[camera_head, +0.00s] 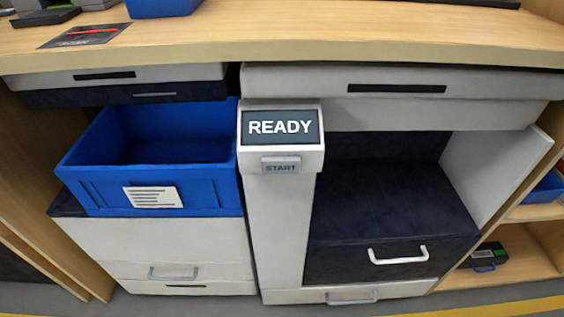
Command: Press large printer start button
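The large printer (281,210) stands under the wooden counter, with a light grey body and dark parts. A narrow control column at its middle carries a screen (280,128) that reads READY. Just below the screen is the grey start button (281,165), labelled START. Nothing covers the button. Neither of my grippers is in view.
A blue bin (150,190) with a white label sits left of the column and looks empty. The wooden counter (300,38) overhangs the printer. A drawer with a white handle (398,256) is at lower right. Wooden shelves (535,212) stand at far right.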

